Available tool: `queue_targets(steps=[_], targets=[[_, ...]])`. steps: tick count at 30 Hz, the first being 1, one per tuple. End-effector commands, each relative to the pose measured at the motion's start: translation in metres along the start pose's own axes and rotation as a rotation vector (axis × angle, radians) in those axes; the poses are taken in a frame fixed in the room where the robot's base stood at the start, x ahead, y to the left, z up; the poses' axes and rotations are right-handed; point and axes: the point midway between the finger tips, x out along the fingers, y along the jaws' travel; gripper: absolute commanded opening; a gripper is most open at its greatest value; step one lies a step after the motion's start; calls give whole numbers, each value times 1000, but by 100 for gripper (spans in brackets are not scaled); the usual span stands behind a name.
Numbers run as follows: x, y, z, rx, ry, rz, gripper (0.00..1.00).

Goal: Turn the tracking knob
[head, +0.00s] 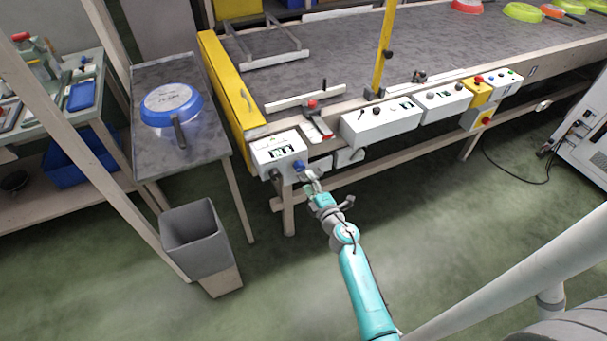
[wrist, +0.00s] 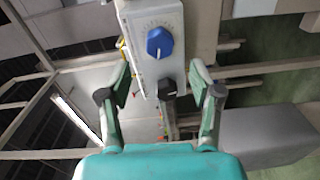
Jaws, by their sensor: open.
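A blue knob (head: 298,165) sits on the front of the white control box (head: 272,149) at the near left corner of the conveyor. In the wrist view the blue knob (wrist: 159,42) has a white pointer mark and a printed dial scale on the box face (wrist: 140,12). A dark knob (wrist: 167,87) sits beside it on the same box. I take the blue knob as the tracking knob; no label is readable. My gripper (head: 314,184) is just in front of the box. Its two fingers (wrist: 158,76) are spread and empty, apart from the blue knob.
More control boxes (head: 380,124) line the conveyor's front edge to the right. A side table (head: 150,80) with a blue pan (head: 187,112) stands left, above a grey bin (head: 192,230). The green floor (head: 430,200) in front of the conveyor is mostly clear.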

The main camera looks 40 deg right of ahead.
Motion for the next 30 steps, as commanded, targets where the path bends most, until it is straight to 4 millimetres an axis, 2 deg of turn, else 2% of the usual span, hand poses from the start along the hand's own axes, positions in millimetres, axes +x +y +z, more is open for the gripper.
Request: queue_targets(steps=[1,6,12,30], targets=[[-10,-1,0,0,-1,-1,64],[-36,0,0,0,-2,-1,64],[-51,0,0,0,0,0,64],[-53,0,0,0,0,0,64]])
